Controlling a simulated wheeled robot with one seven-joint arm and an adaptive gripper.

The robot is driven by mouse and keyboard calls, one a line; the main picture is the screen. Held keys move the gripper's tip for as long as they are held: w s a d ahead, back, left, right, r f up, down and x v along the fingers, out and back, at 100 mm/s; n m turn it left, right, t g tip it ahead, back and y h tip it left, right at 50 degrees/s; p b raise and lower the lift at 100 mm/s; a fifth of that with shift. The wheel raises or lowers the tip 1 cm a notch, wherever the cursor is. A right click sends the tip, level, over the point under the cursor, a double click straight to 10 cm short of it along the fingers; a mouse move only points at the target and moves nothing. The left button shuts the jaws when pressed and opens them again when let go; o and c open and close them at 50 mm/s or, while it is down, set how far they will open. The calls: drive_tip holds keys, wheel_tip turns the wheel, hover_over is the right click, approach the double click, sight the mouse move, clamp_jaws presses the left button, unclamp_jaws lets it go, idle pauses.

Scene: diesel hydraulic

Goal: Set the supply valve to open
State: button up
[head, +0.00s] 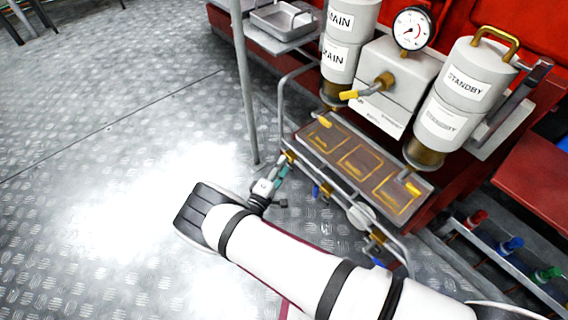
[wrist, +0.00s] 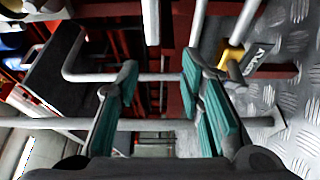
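My gripper (head: 273,180) is low at the left end of the pipe rail in front of the filter unit. In the wrist view its teal-padded fingers (wrist: 160,105) stand apart, with pale pipes showing across the gap and no valve handle visibly gripped. A small brass-yellow fitting (head: 290,157) sits just beyond the fingertips. In the wrist view a yellow fitting (wrist: 230,54) lies right of the fingers, beside a dark tag (wrist: 262,56) whose lettering I cannot read surely. Blue handles (head: 317,191) hang along the lower pipe. I cannot tell which is the supply valve.
A grey post (head: 245,90) stands close behind my gripper. The canisters marked MAIN (head: 340,55) and STANDBY (head: 455,85) flank a central block with a yellow lever (head: 350,95) and gauge (head: 413,29). A brown tray (head: 340,145) overhangs the pipes.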

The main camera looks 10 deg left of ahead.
drive_tip(key=s+a+r+p, duration=0.2)
drive_tip(key=s+a+r, duration=0.2)
drive_tip(key=s, duration=0.5)
drive_tip(key=shift+a, duration=0.45)
idle(0.5)
idle(0.4)
